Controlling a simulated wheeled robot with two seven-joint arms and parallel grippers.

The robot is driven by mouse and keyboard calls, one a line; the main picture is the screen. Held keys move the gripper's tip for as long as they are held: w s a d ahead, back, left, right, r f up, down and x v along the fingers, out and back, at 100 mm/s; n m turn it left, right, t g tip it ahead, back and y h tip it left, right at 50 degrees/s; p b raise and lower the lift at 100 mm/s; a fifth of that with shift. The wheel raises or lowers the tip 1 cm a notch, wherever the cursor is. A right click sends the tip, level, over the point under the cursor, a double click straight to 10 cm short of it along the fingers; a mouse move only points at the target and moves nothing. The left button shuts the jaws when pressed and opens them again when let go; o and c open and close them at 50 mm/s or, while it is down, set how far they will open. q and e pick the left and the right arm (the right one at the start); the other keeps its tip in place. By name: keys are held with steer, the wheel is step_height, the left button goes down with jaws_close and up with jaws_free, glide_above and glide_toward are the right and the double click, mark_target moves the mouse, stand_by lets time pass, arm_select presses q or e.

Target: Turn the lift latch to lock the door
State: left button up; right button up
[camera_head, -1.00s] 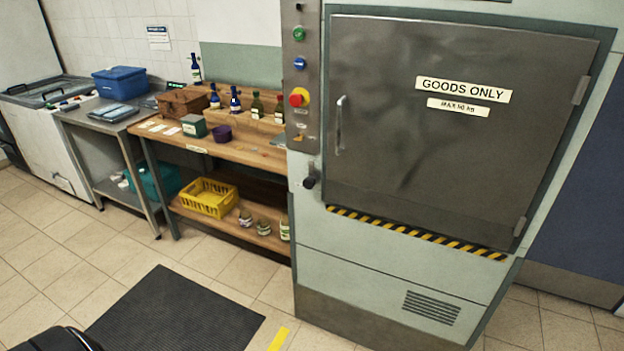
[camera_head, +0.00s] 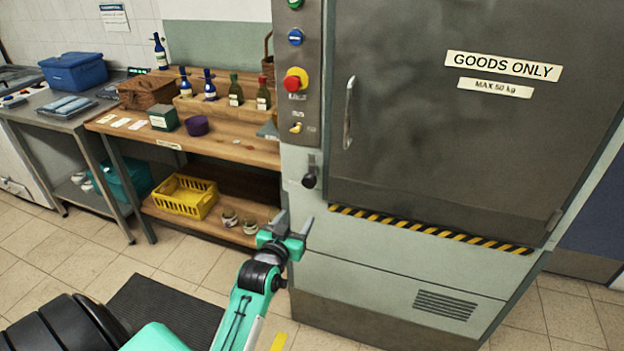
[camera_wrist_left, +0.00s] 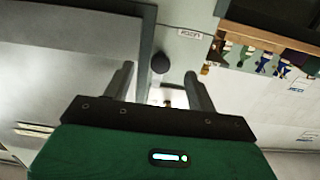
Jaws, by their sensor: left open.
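The grey metal lift door (camera_head: 430,130) is shut and carries a "GOODS ONLY" sign and a vertical handle (camera_head: 349,112). The lift latch, a dark knob (camera_head: 309,179), sits on the frame at the left of the door, below the control panel. My left gripper (camera_head: 295,219) is open and empty, with its fingers up, below and slightly left of the knob in the head view. In the left wrist view the knob (camera_wrist_left: 160,63) appears between the two fingertips (camera_wrist_left: 159,73), apparently apart from them. My right gripper is not in view.
A wooden bench (camera_head: 235,147) with bottles, a basket and small boxes stands left of the lift. A yellow crate (camera_head: 186,196) is on its lower shelf. A control panel (camera_head: 297,75) with buttons is above the knob. The tiled floor in front holds a dark mat (camera_head: 165,305).

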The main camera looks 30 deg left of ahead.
mark_target(308, 184)
arm_select(q)
steer(key=shift+t, duration=0.3)
steer(key=r+x, duration=0.1)
steer(key=x, duration=0.3)
steer(key=r+p+x, duration=0.1)
steer(key=x, duration=0.3)
steer(key=r+x, duration=0.1)
steer(key=x, duration=0.3)
steer(key=shift+w+a, duration=0.3)
steer(key=shift+a, duration=0.15)
steer(key=shift+w+a, duration=0.1)
steer(key=shift+w, duration=0.35)
steer(key=shift+c, duration=0.9)
steer(key=c, duration=1.1)
steer(key=shift+p, duration=0.3)
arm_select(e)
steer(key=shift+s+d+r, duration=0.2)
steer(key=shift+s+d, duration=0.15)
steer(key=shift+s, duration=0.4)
